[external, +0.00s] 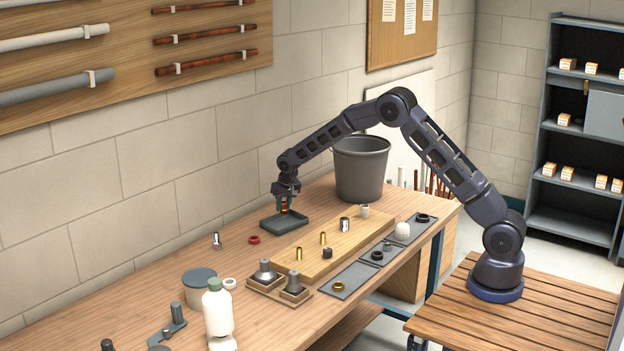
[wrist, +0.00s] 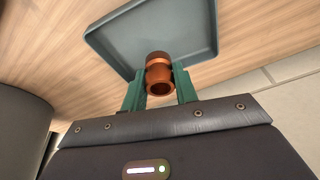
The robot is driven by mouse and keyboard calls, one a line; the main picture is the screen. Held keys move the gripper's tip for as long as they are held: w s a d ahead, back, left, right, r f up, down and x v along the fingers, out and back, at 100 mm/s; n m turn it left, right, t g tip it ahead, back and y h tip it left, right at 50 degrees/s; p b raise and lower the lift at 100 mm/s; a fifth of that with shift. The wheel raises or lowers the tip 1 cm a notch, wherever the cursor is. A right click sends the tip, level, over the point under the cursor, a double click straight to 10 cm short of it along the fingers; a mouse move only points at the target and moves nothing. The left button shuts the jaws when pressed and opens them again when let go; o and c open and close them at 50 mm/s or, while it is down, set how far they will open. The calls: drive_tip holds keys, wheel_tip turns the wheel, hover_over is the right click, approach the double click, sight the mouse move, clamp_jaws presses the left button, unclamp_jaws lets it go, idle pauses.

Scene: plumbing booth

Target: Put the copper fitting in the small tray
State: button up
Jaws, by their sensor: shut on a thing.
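The copper fitting (wrist: 158,75) is a short orange-brown tube with an open end. My gripper (wrist: 159,88) is shut on it, with a green finger on each side. The small tray (external: 287,224) is dark grey-green, shallow and rimmed, and sits on the bench near the wall. In the external view my gripper (external: 285,201) points down over the tray and the fitting (external: 284,207) shows between its fingers. In the wrist view the tray (wrist: 150,30) lies beyond the fitting and looks empty where it shows. I cannot tell the exact gap between fitting and tray.
A grey bucket (external: 360,172) stands right of the tray. A wooden block (external: 330,244) with brass and grey pieces lies in front. A red ring (external: 254,240) and a small metal fitting (external: 216,241) lie left of the tray. Flat grey mats (external: 352,281) line the front edge.

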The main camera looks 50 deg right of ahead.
sight(284, 213)
drive_tip(key=shift+f, duration=2.55)
drive_tip(key=shift+f, duration=0.15)
drive_tip(key=o, duration=1)
drive_tip(key=shift+c, duration=0.2)
